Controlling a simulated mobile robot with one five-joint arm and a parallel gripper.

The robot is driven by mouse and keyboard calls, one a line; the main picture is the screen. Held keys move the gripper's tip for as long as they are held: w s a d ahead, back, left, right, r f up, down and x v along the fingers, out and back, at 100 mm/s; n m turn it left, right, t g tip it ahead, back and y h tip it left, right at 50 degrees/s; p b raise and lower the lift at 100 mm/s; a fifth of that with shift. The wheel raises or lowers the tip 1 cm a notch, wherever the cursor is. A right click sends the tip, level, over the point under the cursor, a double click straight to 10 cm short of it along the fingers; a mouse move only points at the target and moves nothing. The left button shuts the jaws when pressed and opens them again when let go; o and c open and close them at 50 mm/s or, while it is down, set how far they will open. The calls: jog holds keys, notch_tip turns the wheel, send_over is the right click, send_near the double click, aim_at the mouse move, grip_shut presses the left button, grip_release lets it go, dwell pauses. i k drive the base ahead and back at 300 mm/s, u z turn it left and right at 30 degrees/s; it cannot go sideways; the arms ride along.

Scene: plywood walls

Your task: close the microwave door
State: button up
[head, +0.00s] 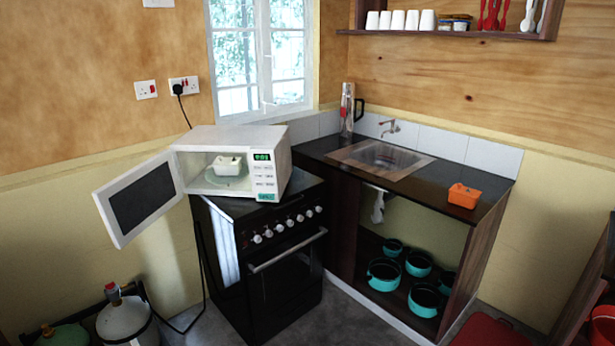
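The white microwave (242,140) stands on top of the black stove (268,245) left of the middle in the head view. Its door (140,197) is wide open, swung out to the left, with the dark window panel facing me. Inside the lit cavity a small white container (227,165) sits on the turntable plate. The control panel with a green display is on the right of the microwave's front. My gripper is not in view.
Gas cylinders (125,318) stand at the lower left, below the door. Some floor shows in front of the stove.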

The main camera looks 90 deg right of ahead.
aim_at(129, 202)
jog(key=k, duration=0.9)
jog(key=z, duration=1.5)
jog(key=i, duration=0.6)
jog(key=z, duration=0.1)
